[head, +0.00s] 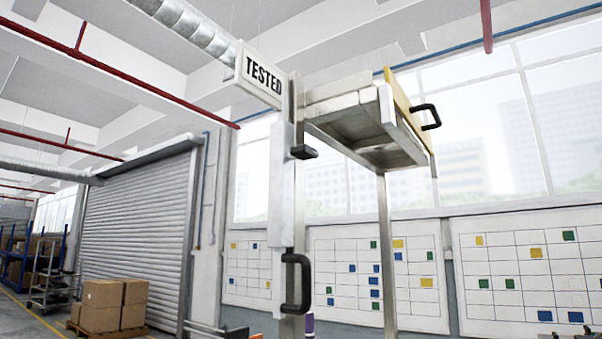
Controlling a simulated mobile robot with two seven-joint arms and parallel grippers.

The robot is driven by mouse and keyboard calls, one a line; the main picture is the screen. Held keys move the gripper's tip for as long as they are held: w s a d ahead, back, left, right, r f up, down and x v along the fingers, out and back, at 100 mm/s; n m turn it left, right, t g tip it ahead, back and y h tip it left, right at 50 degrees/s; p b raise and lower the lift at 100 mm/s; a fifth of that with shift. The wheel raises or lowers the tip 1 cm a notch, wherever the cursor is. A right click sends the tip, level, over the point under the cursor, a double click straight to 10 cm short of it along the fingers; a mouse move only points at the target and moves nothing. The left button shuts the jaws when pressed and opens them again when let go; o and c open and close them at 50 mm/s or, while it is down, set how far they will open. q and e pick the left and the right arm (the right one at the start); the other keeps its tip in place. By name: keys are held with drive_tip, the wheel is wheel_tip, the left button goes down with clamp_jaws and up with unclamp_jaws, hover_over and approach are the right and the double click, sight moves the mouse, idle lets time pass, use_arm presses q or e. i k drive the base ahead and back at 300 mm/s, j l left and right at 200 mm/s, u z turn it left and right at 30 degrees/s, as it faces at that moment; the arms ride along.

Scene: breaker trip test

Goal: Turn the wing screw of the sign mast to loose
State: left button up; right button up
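The sign mast (299,210) is an upright metal post in the middle of the head view. A white sign reading TESTED (262,76) is at its upper left. A small black part that looks like the wing screw (304,152) sticks out from the mast below the sign; I cannot tell whether it is tight or loose. A black D-shaped handle (297,283) is lower on the mast. I cannot make out either gripper with certainty, and nothing is touching the black part or the handle.
A metal tray-like frame (365,135) with a yellow panel (400,105) and a black handle (430,116) juts out right of the mast, on a second post (387,250). Planning boards line the back wall. Cartons (100,305) stand far left. Cropped dark parts at the bottom edge are unclear.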

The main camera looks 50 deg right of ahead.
sight(305, 152)
drive_tip(key=z, duration=0.95)
drive_tip(key=i+j+z, duration=0.15)
drive_tip(key=z, duration=0.2)
drive_tip(key=i+j+z, duration=0.15)
drive_tip(key=z, duration=0.2)
drive_tip(key=i+j, duration=0.15)
drive_tip(key=j, duration=0.2)
